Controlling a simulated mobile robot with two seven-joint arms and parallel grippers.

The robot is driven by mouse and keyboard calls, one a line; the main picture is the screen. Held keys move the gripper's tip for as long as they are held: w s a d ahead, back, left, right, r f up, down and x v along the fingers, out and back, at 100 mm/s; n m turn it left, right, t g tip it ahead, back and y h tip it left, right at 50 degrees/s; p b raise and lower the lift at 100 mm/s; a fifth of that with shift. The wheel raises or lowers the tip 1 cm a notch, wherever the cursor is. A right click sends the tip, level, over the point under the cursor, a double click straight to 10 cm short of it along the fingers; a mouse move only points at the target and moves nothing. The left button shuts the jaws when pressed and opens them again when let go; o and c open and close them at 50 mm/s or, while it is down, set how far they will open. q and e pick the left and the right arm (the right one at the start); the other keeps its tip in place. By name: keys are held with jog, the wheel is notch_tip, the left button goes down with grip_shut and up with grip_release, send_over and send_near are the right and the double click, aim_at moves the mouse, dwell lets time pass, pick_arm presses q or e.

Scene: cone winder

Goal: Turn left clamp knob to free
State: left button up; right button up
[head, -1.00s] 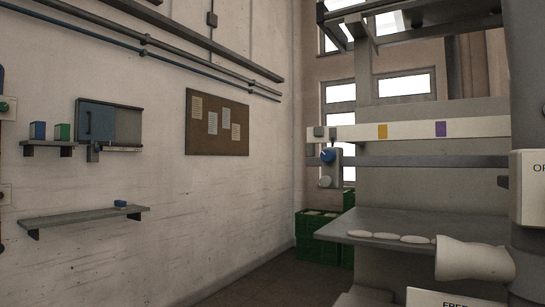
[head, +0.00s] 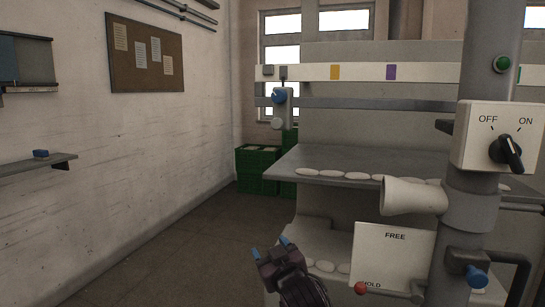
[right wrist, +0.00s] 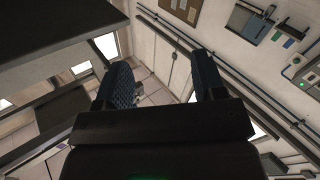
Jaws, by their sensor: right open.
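A blue knob (head: 477,278) is on a dark fitting at the column, right of the plate. I cannot tell which is the left clamp knob. My right gripper (head: 270,247) is open and empty, left of the plate and apart from it. Its two fingers also show spread in the right wrist view (right wrist: 163,80). My left gripper is not in view.
A white cone (head: 412,196) juts left from the grey column (head: 483,200). Above it is a switch box (head: 495,137) marked OFF and ON. A grey shelf (head: 340,161) carries several white discs. Green crates (head: 258,166) stand behind. The floor at left is clear.

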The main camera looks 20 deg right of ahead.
aim_at(277, 97)
jog(key=w+a+r+m+h+p, duration=0.1)
jog(key=w+r+m+h, duration=0.15)
jog(key=r, duration=0.95)
jog(key=w+a+r+m+h+p, duration=0.15)
jog(key=r+h, duration=0.25)
jog(key=r, duration=0.8)
jog(key=w+a+r+m+h+p, duration=0.1)
jog(key=w+r+m+h, duration=0.15)
jog(key=r, duration=0.95)
jog(key=w+d+m+g+h, duration=0.1)
jog(key=w+d, duration=0.1)
jog(key=w+d+m+g+h+p, duration=0.1)
jog(key=w+d+m, duration=0.1)
jog(key=d, duration=0.1)
jog(key=w+d+f+m+g+h+p, duration=0.1)
jog(key=w+d+g, duration=0.1)
jog(key=shift+d+m, duration=0.25)
jog(key=shift+d, duration=0.15)
jog(key=shift+x, duration=0.8)
jog(key=shift+f, duration=0.15)
